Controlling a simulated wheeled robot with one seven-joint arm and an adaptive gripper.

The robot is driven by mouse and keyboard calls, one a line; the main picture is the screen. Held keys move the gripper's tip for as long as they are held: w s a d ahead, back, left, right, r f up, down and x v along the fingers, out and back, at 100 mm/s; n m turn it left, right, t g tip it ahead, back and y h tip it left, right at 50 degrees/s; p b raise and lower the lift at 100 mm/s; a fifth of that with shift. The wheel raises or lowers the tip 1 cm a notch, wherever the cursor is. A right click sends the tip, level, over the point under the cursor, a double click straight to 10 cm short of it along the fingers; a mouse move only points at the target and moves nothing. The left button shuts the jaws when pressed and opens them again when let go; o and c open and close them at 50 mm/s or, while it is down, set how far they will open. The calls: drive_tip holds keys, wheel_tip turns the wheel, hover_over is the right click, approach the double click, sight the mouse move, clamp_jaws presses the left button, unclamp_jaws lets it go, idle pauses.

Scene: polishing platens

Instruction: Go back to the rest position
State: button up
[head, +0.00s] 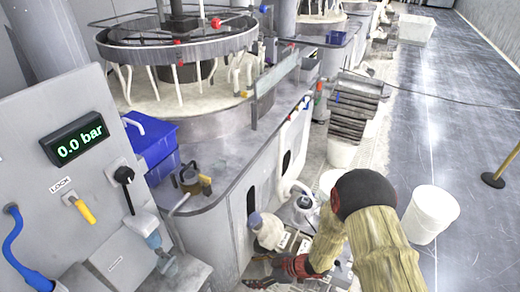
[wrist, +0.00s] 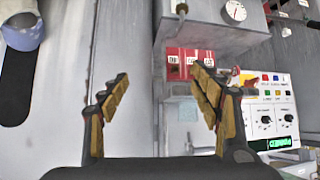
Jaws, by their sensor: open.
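My gripper (wrist: 158,98) is open in the wrist view, its two tan-padded fingers well apart and nothing held between them. Behind the gap are a grey surface and a red box with white labels (wrist: 188,63). In the head view my arm, with tan covering and a dark joint, reaches down at the lower middle right. The gripper end is low in that view, beside the grey machine housing (head: 225,225), and is partly hidden by the arm.
A panel (head: 35,115) with a "0.0 bar" display (head: 78,138) and a yellow handle (head: 85,211) stands at left. A white bucket (head: 430,213) is right of my arm. A button box (wrist: 268,110) is right of the fingers.

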drive_tip(key=w+d+m+t+h, duration=0.1)
drive_tip(key=w+d+m+h, duration=0.1)
drive_tip(key=d+h, duration=0.35)
drive_tip(key=w+d+m+h, duration=0.2)
drive_tip(key=d, duration=0.6)
drive_tip(key=s+d+r+m+h, duration=0.3)
drive_tip(key=d+r+m+h, duration=0.15)
drive_tip(key=d+r, duration=0.65)
drive_tip(key=s+a+r+m, duration=0.1)
drive_tip(key=s+r+m, duration=0.1)
drive_tip(key=s+r, duration=0.4)
drive_tip(key=s+a+r+m+t+y, duration=0.1)
drive_tip(key=s+r, duration=0.5)
drive_tip(key=r, duration=0.9)
drive_tip(key=s+a+r+m+y, duration=0.1)
drive_tip(key=s+r+m, duration=0.2)
drive_tip(key=s+r, duration=0.3)
wheel_tip(320, 180, up, 5)
drive_tip(key=shift+f+t, duration=0.15)
drive_tip(key=shift+t, duration=0.25)
